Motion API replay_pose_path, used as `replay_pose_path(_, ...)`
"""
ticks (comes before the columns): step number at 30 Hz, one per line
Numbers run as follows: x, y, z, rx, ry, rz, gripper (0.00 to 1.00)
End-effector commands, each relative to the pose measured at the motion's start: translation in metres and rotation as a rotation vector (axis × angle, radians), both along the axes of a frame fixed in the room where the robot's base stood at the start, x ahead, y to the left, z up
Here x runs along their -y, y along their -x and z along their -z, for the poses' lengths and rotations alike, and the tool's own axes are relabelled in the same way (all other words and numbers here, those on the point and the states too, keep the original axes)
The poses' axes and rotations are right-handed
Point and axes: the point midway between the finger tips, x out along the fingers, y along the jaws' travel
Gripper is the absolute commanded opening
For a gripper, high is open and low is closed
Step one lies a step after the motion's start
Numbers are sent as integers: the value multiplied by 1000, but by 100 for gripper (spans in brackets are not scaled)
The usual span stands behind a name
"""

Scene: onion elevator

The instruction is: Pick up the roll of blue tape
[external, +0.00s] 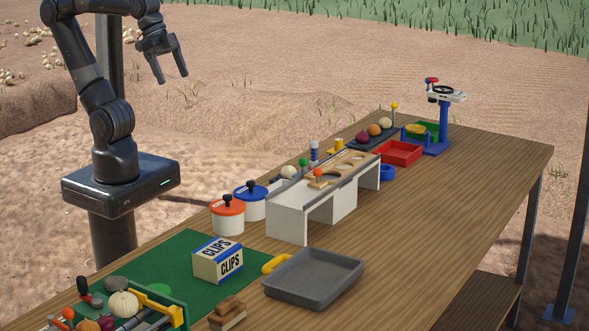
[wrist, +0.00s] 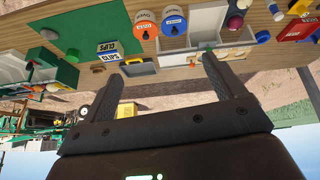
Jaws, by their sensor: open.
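The roll of blue tape (external: 387,172) appears to be the small blue ring on the wooden table, just right of the white bench-like stand. The stand and red tray partly crowd it in the external view. It also seems to show in the wrist view as a small blue ring (wrist: 262,36). My gripper (external: 172,78) is raised high on the far left, well away from the tape, with its fingers apart and empty. In the wrist view, my gripper (wrist: 163,66) has its two fingers spread with nothing between them.
The white stand (external: 287,220) and red tray (external: 398,152) flank the tape. Orange-lidded (external: 228,220) and blue-lidded (external: 250,206) pots, a CLIPS box (external: 218,262) and a grey tray (external: 313,280) stand nearer. The table's right side is clear.

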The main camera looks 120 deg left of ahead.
Motion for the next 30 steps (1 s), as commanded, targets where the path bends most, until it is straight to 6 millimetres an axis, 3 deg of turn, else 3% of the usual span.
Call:
replay_pose_path(8, -44, -79, -35, -26, 335, -522, 88)
replay_pose_path(14, -97, -143, -54, -31, 594, -968, 88)
replay_pose_path(22, -188, -221, -59, -9, 913, -1570, 88)
replay_pose_path(30, -292, -284, -44, 71, 1211, -2138, 88)
